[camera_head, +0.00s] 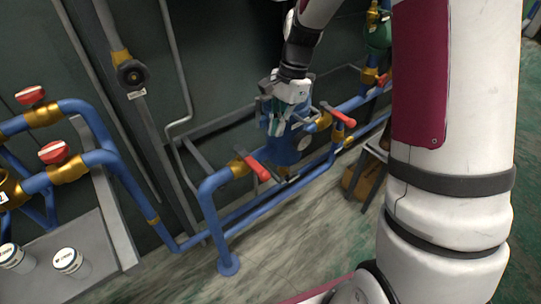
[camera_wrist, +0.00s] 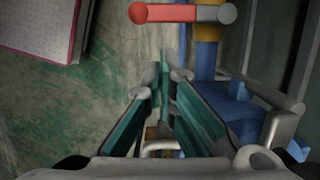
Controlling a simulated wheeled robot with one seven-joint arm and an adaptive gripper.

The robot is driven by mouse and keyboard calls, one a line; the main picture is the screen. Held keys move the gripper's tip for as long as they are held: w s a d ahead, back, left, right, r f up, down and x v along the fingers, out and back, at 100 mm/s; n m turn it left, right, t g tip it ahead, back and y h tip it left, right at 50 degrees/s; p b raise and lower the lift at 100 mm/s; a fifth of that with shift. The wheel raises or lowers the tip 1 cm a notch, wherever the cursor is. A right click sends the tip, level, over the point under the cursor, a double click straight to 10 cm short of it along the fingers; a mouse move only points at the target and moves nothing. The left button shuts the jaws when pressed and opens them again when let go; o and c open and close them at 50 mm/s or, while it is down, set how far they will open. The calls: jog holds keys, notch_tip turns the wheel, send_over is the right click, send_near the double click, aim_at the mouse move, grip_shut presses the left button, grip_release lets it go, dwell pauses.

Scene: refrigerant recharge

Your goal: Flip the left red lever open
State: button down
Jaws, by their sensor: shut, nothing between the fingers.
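The left red lever (camera_head: 257,168) sits on a brass valve (camera_head: 238,167) on the blue pipe in the head view. It points out from the pipe, down and to the right. The right red lever (camera_head: 342,117) is on another valve farther right. My gripper (camera_head: 272,122) is shut and empty, above the blue pipework between the two levers. In the wrist view its fingertips (camera_wrist: 164,62) point toward the lever but stay apart from it.
A blue body with a round gauge (camera_head: 304,143) lies below my gripper. Two more red-handled valves (camera_head: 52,153) and two white jars (camera_head: 68,262) are at the left. A dark wall panel stands behind the pipes. The floor in front is mostly clear.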

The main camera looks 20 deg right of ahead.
aim_at(250, 161)
jog(key=shift+f, duration=0.1)
jog(key=b+x, duration=0.2)
jog(key=x, duration=0.7)
jog(key=shift+f, duration=0.4)
jog(key=shift+s+a, duration=0.2)
jog(key=shift+a, duration=0.05)
jog(key=shift+s+a+m, duration=0.2)
jog(key=shift+m, duration=0.2)
